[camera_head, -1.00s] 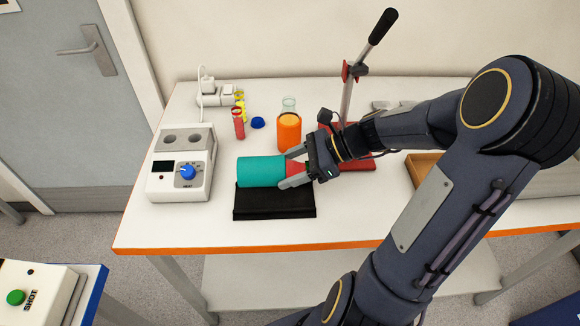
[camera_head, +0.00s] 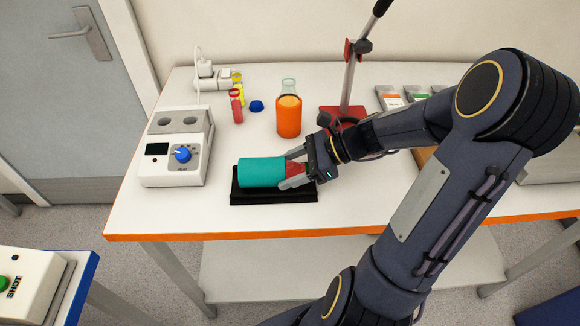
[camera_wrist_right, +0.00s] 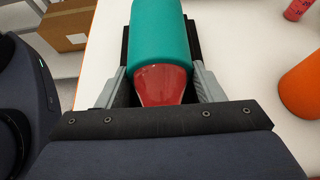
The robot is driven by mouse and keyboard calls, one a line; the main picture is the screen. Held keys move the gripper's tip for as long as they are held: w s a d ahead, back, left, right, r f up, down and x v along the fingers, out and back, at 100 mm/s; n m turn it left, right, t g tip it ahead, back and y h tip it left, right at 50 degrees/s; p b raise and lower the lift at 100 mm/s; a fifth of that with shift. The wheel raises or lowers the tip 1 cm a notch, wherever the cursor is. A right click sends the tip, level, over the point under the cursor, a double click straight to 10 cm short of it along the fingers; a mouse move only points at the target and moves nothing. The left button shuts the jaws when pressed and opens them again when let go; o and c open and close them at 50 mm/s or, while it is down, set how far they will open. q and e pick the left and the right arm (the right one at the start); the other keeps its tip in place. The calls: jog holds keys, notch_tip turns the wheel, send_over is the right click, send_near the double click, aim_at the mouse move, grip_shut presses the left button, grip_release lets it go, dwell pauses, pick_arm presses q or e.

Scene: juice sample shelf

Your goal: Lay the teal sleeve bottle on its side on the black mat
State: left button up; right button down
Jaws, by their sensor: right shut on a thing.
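The teal sleeve bottle (camera_head: 262,172) lies on its side, its red neck end pointing right in the head view. The black mat (camera_head: 270,197) is below it; the bottle appears to be at or very near the mat's surface, but exact contact cannot be told. My right gripper (camera_head: 292,172) is shut on the red neck end of the bottle. In the right wrist view the bottle (camera_wrist_right: 160,35) extends away between the two fingers, over the black mat (camera_wrist_right: 126,45). My left gripper is not in view.
A white heater box (camera_head: 175,165) with a blue knob stands left of the mat. Behind are an orange bottle (camera_head: 289,117), a red vial (camera_head: 236,106), a blue cap (camera_head: 256,106) and a red-based stand (camera_head: 345,115). The orange table edge (camera_head: 270,232) is in front.

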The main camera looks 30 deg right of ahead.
dwell(0.5)
jog(key=shift+c, duration=1.4)
grip_release()
jog(key=shift+f, duration=0.1)
jog(key=shift+d, duration=0.1)
jog(key=v, duration=0.7)
jog(key=shift+s+d, duration=0.2)
